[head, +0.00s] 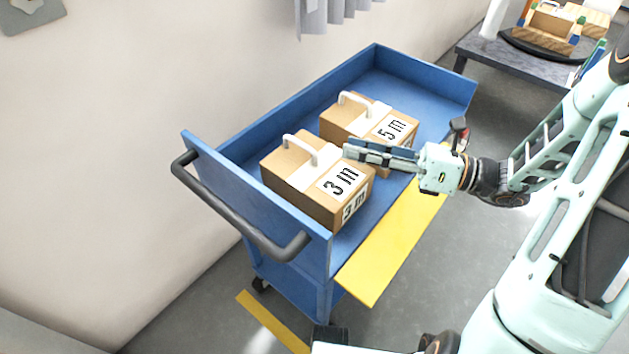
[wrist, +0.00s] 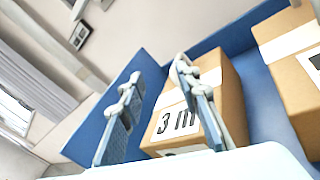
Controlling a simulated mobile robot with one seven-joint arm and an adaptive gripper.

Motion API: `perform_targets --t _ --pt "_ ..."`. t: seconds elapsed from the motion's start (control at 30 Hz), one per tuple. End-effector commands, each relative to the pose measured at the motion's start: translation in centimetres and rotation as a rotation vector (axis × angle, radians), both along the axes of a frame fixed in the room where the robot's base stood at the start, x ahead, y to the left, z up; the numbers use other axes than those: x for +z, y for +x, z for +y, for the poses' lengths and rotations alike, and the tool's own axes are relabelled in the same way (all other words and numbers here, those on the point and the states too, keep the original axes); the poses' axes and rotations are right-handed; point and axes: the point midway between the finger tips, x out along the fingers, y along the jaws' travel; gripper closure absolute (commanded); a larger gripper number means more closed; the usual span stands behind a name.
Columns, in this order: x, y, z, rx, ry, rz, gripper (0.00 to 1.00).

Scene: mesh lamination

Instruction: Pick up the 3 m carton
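The 3 m carton (head: 285,165) is a brown box with a white band, a white handle (head: 304,145) on top and "3 m" labels. It sits at the near left end of the blue cart's (head: 228,145) top tray. My gripper (head: 350,152) reaches in from the right, above and beside the carton's right part. In the wrist view my gripper (wrist: 155,85) has its two fingers apart with nothing between them. The carton (wrist: 228,85) shows there behind the right finger, which hides part of its label and handle.
The 5 m carton (head: 345,122) stands just behind the 3 m carton, with a handle of its own. The tray has raised blue walls and a dark push bar (head: 240,222). A yellow panel (head: 392,245) lies along the cart's right side. A dark table (head: 500,62) holding wooden items stands at the back right.

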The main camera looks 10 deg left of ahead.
Motion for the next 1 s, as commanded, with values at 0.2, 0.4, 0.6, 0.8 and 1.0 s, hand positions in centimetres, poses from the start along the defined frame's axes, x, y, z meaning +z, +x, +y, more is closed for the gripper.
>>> perform_targets --t 0.2,0.4,0.6,0.8,1.0 --pt "-3.9 0.0 0.8 0.004 -0.002 -0.003 0.69" --pt "-3.7 0.4 2.5 0.0 -0.003 -0.003 0.69" --pt "-3.8 0.6 4.8 0.004 -0.003 -0.004 0.69" --pt "-3.7 1.0 7.2 0.002 -0.003 -0.003 0.69" --pt "-3.6 1.1 7.5 -0.001 -0.003 -0.002 0.69"
